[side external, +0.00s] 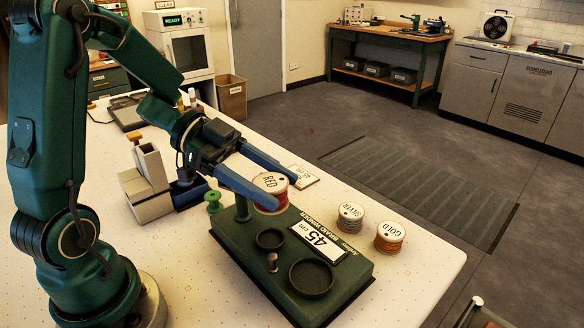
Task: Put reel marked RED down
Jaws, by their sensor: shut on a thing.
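The reel marked RED (269,182) has a pale top with dark lettering and red thread around its side. My gripper (284,191) has two long blue fingers and is shut on this reel, one finger on each side. The reel is at the back edge of the green braid winder (235,256), whose label reads 45 cm. I cannot tell whether the reel touches anything beneath it. The near finger hides part of its side.
The reels marked SILVER (350,216) and GOLD (389,237) stand right of the winder. A small card (305,177) lies behind the RED reel. A small green spool (212,201) and a grey-white device (147,190) are at left. The table's right end (435,262) is clear.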

